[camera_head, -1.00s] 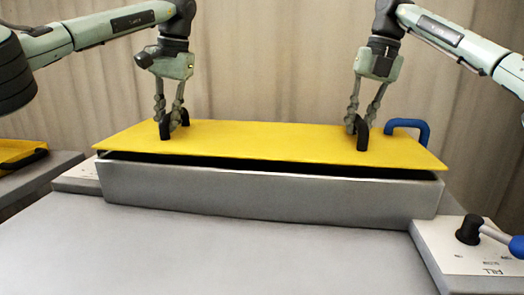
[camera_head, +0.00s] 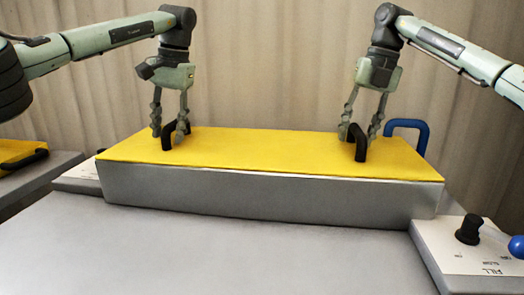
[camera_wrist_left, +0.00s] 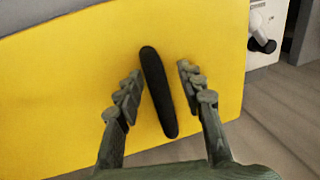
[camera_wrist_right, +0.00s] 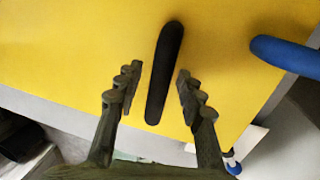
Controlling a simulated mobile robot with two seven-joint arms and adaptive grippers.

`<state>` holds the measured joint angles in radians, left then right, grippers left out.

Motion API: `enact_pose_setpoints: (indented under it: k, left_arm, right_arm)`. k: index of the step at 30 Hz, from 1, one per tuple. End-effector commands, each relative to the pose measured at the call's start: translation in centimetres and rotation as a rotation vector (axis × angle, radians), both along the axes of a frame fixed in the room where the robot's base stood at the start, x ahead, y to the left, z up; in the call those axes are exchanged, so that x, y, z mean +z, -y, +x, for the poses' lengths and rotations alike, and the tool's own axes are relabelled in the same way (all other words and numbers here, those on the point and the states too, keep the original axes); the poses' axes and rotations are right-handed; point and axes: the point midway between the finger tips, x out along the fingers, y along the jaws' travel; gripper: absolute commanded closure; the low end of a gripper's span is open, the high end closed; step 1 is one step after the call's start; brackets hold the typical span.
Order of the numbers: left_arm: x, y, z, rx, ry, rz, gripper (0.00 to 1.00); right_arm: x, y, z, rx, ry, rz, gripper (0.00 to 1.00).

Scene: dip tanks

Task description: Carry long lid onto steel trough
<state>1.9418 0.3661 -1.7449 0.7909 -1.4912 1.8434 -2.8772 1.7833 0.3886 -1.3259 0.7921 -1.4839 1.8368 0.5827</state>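The long yellow lid (camera_head: 270,148) lies flat on top of the grey steel trough (camera_head: 270,193), with no dark gap showing along the front edge. It has two black handles. The left handle (camera_head: 168,143) stands between the spread fingers of my left gripper (camera_head: 170,130); the left wrist view shows this handle (camera_wrist_left: 158,92) with space on both sides. The right handle (camera_head: 361,143) stands between the spread fingers of my right gripper (camera_head: 359,135); the right wrist view shows it (camera_wrist_right: 165,72) clear of both fingers. Both grippers are open.
A blue handle (camera_head: 424,130) rises behind the trough's right end. A panel marked FILL with a black knob (camera_head: 469,229) is at the right front. Another yellow piece (camera_head: 18,153) lies at the far left. The grey surface in front is clear.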

Motion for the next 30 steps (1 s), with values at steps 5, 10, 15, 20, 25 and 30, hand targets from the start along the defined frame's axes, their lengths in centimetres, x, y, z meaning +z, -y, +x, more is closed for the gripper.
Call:
enact_pose_setpoints:
  k: [5, 10, 15, 20, 25, 30]
  left_arm:
    - [0.9, 0.3, 0.0, -0.001, 0.003, 0.000, 0.62]
    - [3.6, 0.8, 0.0, 0.001, 0.004, 0.000, 0.62]
    - [6.1, 1.3, -0.1, 0.002, 0.002, 0.001, 0.62]
    - [7.3, 1.4, -0.2, 0.001, 0.000, 0.000, 0.62]
    - [7.4, 1.5, -0.2, 0.000, 0.000, 0.000, 0.62]
    - [7.4, 1.5, -0.2, 0.000, 0.000, 0.000, 0.62]
  right_arm:
    - [0.0, -0.1, 0.0, 0.002, 0.000, 0.000, 0.62]
    - [0.0, -0.1, 0.0, 0.002, 0.001, 0.001, 0.62]
    - [0.0, -0.1, 0.0, 0.002, 0.001, 0.001, 0.62]
    - [0.3, -0.1, 0.0, 0.002, 0.001, 0.001, 0.62]
    - [2.4, 0.3, 0.0, 0.001, 0.004, 0.002, 0.62]
    - [5.3, 0.8, -0.1, 0.000, 0.003, 0.002, 0.62]
